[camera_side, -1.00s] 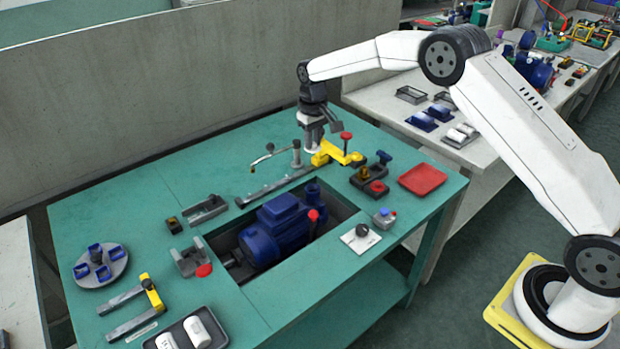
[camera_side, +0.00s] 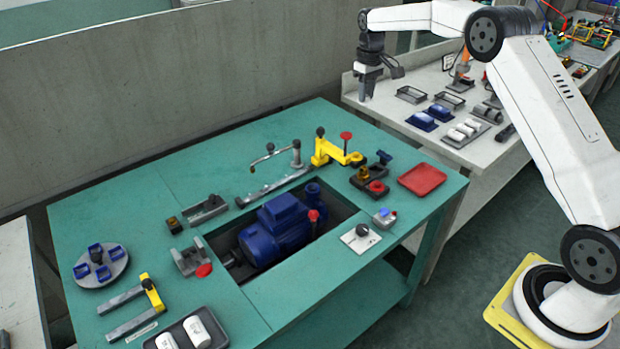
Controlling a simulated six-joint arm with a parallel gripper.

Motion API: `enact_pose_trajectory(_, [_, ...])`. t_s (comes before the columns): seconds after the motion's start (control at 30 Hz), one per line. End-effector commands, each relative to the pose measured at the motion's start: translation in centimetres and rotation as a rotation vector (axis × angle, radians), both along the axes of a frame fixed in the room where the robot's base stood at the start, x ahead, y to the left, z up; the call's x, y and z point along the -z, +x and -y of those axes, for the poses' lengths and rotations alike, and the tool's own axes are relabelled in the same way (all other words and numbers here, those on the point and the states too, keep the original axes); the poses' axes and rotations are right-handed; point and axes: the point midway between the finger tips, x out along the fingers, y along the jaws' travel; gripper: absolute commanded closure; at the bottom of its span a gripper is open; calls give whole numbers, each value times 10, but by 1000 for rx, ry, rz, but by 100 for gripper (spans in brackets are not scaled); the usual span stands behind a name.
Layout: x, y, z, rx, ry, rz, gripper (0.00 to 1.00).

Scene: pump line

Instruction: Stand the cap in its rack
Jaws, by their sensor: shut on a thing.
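My gripper (camera_side: 368,92) hangs pointing down beyond the green bench's back right corner, above the left end of the pale side bench. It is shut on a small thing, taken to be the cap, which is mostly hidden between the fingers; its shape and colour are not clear. I cannot tell for sure which holder is the cap's rack.
The green bench (camera_side: 120,205) carries a blue pump (camera_side: 275,228) in a recess, a yellow clamp (camera_side: 330,150), a red tray (camera_side: 422,179) and a tray with white cylinders (camera_side: 197,331). An empty dark tray (camera_side: 411,94) stands on the side bench (camera_side: 385,106). A concrete wall runs behind.

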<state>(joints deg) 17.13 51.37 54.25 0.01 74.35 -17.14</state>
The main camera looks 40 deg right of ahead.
Motion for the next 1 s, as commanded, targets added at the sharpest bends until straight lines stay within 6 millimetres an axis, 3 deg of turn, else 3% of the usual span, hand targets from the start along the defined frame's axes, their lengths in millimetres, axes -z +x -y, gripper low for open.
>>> enact_pose_trajectory(0.1, [0,-9,30,4,0,0,100])
enact_pose_trajectory(0.3, [1,-23,66,3,0,-1,100])
enact_pose_trajectory(0.57, [58,-23,63,-1,2,-5,100])
enact_pose_trajectory(0.8, [130,-23,63,-1,2,-5,100])
enact_pose_trajectory(1.0, [168,-22,63,-1,1,-2,100])
